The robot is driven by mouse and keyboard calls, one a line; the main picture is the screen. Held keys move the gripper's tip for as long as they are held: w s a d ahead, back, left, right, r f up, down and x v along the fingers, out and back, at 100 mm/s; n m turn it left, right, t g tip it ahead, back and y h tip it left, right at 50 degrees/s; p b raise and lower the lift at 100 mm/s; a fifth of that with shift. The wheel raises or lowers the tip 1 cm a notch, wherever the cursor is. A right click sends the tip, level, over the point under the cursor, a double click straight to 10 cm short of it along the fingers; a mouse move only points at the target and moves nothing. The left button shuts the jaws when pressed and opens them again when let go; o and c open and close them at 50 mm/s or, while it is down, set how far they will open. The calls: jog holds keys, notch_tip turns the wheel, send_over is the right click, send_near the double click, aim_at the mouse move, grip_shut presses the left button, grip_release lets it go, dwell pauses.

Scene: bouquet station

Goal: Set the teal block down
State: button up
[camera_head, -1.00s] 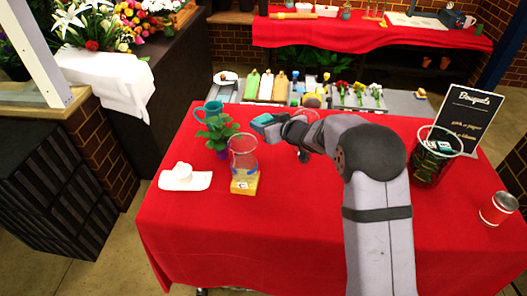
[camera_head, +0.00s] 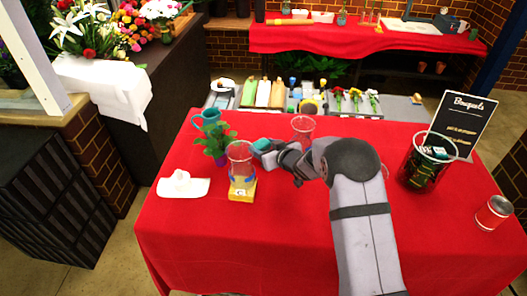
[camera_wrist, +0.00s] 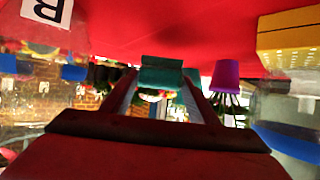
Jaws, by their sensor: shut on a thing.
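The teal block (camera_head: 260,144) is at the tip of my gripper (camera_head: 265,150), above the red table, right of the clear glass vase and the potted plant. In the wrist view, the teal block (camera_wrist: 161,74) lies between the two fingertips of my gripper (camera_wrist: 161,82), which is shut on it. The red cloth shows at the top of that view, and I cannot tell how high the block is above it.
A teal mug (camera_head: 207,120), a white dish (camera_head: 183,187) and a clear glass (camera_head: 303,126) are nearby. A dark-filled glass container (camera_head: 422,168) stands right. The front cloth is clear.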

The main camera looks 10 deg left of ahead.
jog(key=shift+f, duration=1.25)
jog(key=shift+f, duration=0.2)
jog(key=o, duration=1.1)
jog(key=shift+r, duration=0.15)
jog(key=shift+r+p, duration=0.15)
jog(key=shift+p, duration=0.15)
jog(key=b+v, duration=0.3)
jog(key=v, duration=0.8)
jog(key=shift+s+d+r, duration=0.1)
jog(key=shift+s+d, duration=0.1)
jog(key=shift+s, duration=0.15)
